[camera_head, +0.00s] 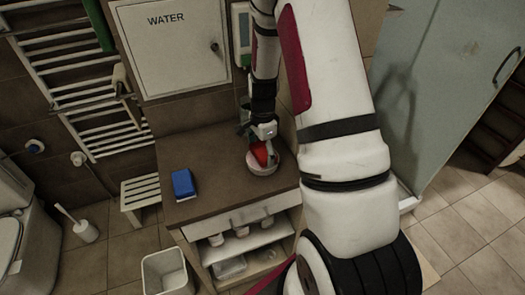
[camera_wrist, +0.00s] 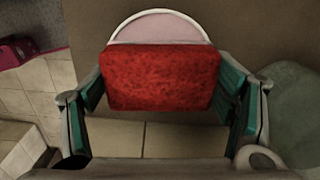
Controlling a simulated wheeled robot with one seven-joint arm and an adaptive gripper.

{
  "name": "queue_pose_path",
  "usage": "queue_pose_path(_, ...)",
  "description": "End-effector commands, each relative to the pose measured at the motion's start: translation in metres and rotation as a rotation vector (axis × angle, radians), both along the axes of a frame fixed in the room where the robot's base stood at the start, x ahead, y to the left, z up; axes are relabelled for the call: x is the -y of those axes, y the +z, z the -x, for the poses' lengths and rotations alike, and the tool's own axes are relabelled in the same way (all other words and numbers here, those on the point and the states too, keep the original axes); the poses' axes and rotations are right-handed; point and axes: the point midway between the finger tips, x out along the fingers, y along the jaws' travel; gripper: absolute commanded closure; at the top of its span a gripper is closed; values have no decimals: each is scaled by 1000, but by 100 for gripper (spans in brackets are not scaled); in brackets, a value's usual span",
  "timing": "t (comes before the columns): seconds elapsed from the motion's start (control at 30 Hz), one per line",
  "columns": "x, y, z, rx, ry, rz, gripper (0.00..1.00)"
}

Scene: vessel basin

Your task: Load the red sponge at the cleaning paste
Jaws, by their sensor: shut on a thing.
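The red sponge (camera_wrist: 160,78) is gripped between the two green-padded fingers of my gripper (camera_wrist: 163,105) in the wrist view. In the head view the red sponge (camera_head: 260,153) shows below my gripper (camera_head: 264,133), over a round white dish. That dish holds pinkish paste, which I take for the cleaning paste (camera_wrist: 160,28); its rim shows just beyond the sponge. The dish (camera_head: 263,169) stands on the brown cabinet top near its right side. The sponge hides part of the dish, and I cannot tell whether it touches the paste.
A white WATER box (camera_head: 172,45) hangs on the wall behind. A white bin (camera_head: 167,272) and a slatted stool (camera_head: 140,192) stand at left.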

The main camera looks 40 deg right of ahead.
Motion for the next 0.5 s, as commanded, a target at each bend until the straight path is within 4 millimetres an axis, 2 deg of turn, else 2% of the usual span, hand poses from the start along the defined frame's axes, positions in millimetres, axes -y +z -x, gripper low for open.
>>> queue_pose_path(0.33,0,-1,1,-3,1,-2,44)
queue_pose_path(0.5,0,11,1,0,2,0,44)
